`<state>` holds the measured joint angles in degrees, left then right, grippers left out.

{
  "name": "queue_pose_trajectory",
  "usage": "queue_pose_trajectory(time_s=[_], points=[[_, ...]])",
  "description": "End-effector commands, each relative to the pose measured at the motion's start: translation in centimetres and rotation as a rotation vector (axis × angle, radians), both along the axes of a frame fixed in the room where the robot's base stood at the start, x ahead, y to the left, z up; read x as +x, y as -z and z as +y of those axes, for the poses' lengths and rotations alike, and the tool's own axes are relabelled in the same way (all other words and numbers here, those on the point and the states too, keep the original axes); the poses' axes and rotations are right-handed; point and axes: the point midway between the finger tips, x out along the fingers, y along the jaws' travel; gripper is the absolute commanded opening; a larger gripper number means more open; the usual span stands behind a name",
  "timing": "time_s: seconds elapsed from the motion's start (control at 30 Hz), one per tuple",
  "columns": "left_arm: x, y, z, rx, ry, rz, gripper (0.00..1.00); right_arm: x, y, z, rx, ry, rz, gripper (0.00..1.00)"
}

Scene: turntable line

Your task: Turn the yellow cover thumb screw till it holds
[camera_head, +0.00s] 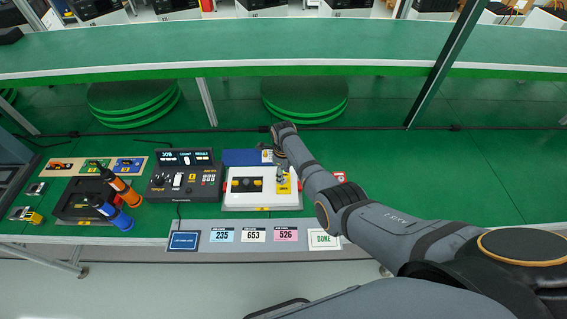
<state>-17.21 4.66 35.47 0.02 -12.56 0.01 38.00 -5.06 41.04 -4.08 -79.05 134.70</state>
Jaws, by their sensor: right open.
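A white fixture box (262,203) with a dark inset panel stands on the green bench near its front edge. A yellow cover area (284,188) shows at the right of the box's top. The thumb screw is too small and too covered by the gripper to make out. My right gripper (281,178) is open and points down right over the yellow area. I cannot tell whether its fingers touch anything there. My left gripper is not in view.
A black control box (186,186) with a display stands left of the fixture. Orange (122,188) and blue (113,213) tools stand further left. A grey strip with number cards (255,235) lies in front. The bench at the right is mostly clear beyond my arm.

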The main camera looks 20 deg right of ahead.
Motion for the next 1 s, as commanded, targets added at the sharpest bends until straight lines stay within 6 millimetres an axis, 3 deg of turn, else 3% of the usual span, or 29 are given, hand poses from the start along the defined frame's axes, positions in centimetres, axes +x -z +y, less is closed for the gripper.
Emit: queue_pose_trajectory(time_s=[0.2,0.4,0.6,1.0], points=[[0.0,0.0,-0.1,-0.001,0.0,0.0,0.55,0.1,-5.3,0.0,0.001,0.001,-0.006,0.46],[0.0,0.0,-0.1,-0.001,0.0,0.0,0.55,0.1,-8.9,0.0,0.0,0.001,-0.005,0.46],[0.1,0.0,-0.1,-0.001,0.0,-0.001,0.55,0.0,-10.1,0.0,-0.001,0.001,-0.003,0.46],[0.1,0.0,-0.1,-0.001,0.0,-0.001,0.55,0.0,-10.1,0.0,-0.001,0.001,-0.002,0.46]])
